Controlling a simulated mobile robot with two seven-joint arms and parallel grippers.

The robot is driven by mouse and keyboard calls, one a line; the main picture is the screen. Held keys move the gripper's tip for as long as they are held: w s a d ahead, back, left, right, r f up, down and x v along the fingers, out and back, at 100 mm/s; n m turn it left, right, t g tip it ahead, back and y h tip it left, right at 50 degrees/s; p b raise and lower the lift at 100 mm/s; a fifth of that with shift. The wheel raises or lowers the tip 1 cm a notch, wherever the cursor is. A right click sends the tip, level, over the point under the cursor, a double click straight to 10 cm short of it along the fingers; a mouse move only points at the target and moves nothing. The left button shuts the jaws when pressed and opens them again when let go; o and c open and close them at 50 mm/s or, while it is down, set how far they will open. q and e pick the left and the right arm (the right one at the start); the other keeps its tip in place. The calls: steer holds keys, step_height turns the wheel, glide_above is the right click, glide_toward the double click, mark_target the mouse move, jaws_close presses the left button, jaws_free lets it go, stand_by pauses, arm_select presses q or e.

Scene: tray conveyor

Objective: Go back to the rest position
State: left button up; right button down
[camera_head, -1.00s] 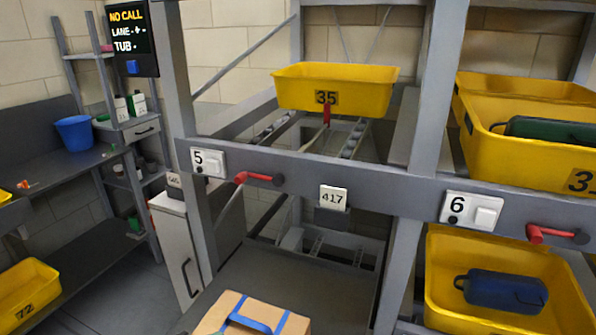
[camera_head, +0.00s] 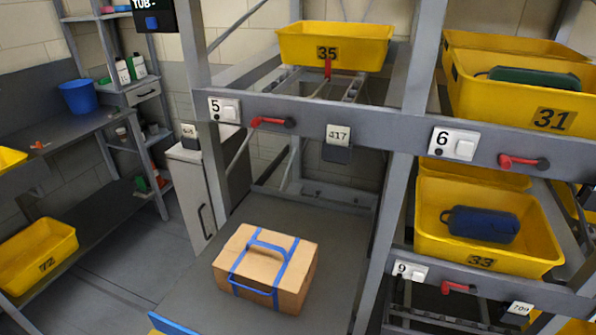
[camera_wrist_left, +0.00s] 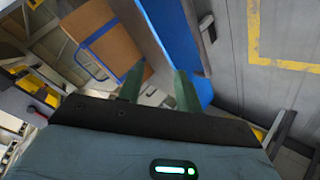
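My left gripper (camera_wrist_left: 158,84) shows in the left wrist view with its two green fingers apart and nothing visible between them. Beyond the fingers is a tan box with blue straps (camera_wrist_left: 101,35), apart from them, and a blue edge strip (camera_wrist_left: 172,42). In the head view the same box (camera_head: 232,256) sits upright on the grey lower deck of lane 5 (camera_head: 205,300), blue handle on top. Neither gripper shows in the head view. My right gripper is not in view.
Yellow tub 35 (camera_head: 290,46) rests on the upper lane. Yellow tubs 31 (camera_head: 500,108) and 33 (camera_head: 440,250) stand at right, holding green and blue cases. Red levers (camera_head: 268,121) stick out of the rack front. A bench with a blue bucket (camera_head: 78,97) is at left, with clear floor (camera_head: 110,270) before it.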

arm_select(q)
steer(key=s+a+f+m, duration=0.1)
steer(key=s+f+m, duration=0.7)
steer(key=s+f, duration=0.2)
steer(key=shift+s+a+y, duration=0.4)
steer(key=shift+s, duration=0.55)
steer(key=shift+f, duration=0.1)
